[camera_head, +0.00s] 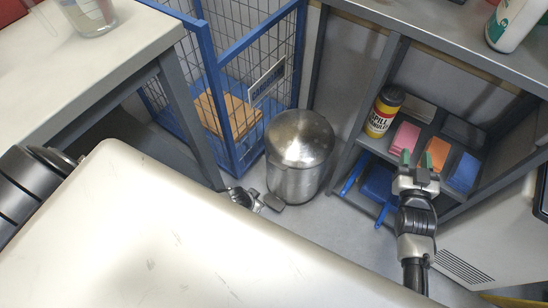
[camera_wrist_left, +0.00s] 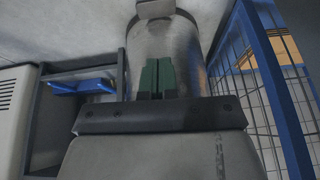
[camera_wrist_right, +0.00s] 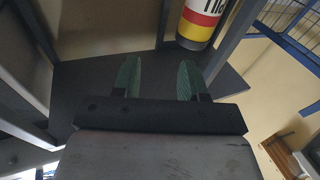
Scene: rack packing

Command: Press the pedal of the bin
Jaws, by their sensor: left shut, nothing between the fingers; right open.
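The bin (camera_head: 298,178) is a round metal cylinder with a domed lid, standing on the floor between the blue cage and the shelf. Its pedal (camera_head: 274,202) is a small grey plate low at the front. My left gripper (camera_head: 258,203) is partly hidden behind my own body and sits low, close beside the pedal; contact cannot be told. In the left wrist view its green fingers (camera_wrist_left: 157,78) are together and empty before the bin wall (camera_wrist_left: 190,45), with the pedal (camera_wrist_left: 155,9) at the top edge. My right gripper (camera_head: 413,160) is open and empty near the shelf.
A blue wire cage (camera_head: 222,75) with cardboard inside stands left of the bin. A shelf (camera_head: 382,70) at right holds a yellow-and-red spill bottle (camera_head: 383,112) and pink, orange and blue items. A blue dustpan-like object (camera_head: 377,184) is below. Some floor is clear right of the bin.

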